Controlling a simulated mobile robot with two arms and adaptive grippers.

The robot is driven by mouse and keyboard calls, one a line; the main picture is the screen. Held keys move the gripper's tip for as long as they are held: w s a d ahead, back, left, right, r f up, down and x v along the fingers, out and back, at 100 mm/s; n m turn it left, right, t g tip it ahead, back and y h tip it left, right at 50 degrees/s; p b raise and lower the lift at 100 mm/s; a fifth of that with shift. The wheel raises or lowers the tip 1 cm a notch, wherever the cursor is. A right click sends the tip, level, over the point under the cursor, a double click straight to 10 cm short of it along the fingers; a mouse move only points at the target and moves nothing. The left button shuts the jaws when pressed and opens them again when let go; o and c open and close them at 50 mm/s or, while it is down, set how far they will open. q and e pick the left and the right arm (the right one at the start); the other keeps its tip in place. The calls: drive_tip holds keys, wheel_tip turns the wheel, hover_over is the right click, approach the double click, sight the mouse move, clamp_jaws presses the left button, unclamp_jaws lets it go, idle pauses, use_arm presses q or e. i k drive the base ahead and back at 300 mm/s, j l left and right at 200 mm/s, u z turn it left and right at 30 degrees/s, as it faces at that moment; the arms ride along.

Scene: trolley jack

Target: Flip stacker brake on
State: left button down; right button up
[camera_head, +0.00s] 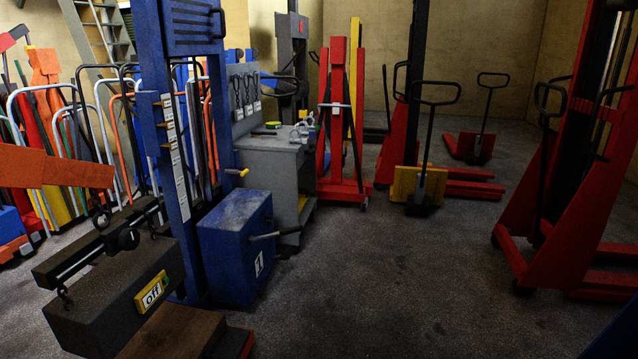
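Several tall stackers or lifts stand in the room, and I cannot tell which one is meant. A blue mast (176,170) rises at the left, with a blue box (235,245) marked "1" at its foot and a thin lever (275,235) sticking out to the right. A red lift (343,130) stands at the middle back. A larger red lift (565,220) stands at the right. No brake pedal can be made out clearly on any of them. Neither of my grippers is in view.
A dark block (115,305) with a yellow "off" label is at lower left, below an orange beam (50,168) with a hook. A grey cabinet (272,170) stands behind the blue box. A yellow-fronted pallet truck (418,185) stands mid-back. The central floor (400,275) is clear.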

sight(285, 255)
drive_tip(key=i, duration=3.65)
drive_tip(key=i+u, duration=0.15)
drive_tip(key=u, duration=0.2)
